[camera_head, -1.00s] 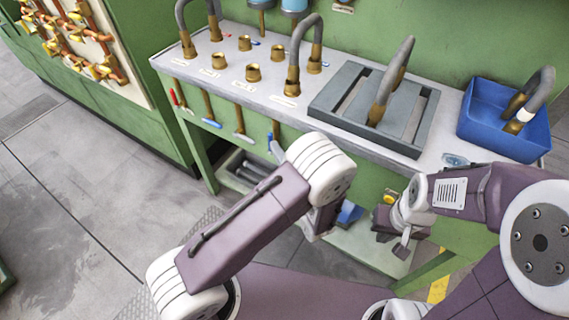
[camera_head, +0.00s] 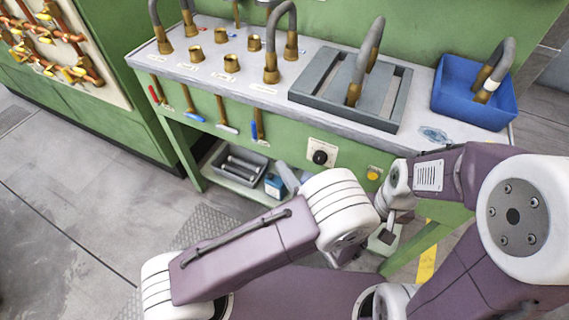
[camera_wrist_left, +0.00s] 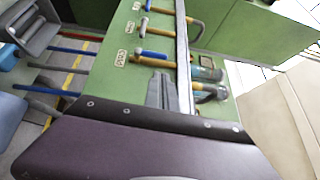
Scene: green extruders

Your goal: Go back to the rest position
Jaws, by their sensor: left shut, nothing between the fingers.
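My left arm comes in from the lower left in the head view, bent, in front of the green workbench. Its gripper (camera_head: 345,256) is mostly hidden behind the white wrist joint. In the left wrist view the grey fingers of the left gripper (camera_wrist_left: 158,92) are together with nothing between them. They point at the bench's green front, near the hooked hoses. My right arm is at the right of the head view. Its gripper (camera_head: 388,234) is low, close to the left wrist, and too small and covered to read.
The bench top (camera_head: 215,80) carries brass fittings, hoses, a grey tray (camera_head: 315,105) and a blue bin (camera_head: 490,118). Valve handles (camera_head: 255,130) stick out of its front. A grey box (camera_head: 238,165) stands on the lower shelf. The floor at the left (camera_head: 90,200) is free.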

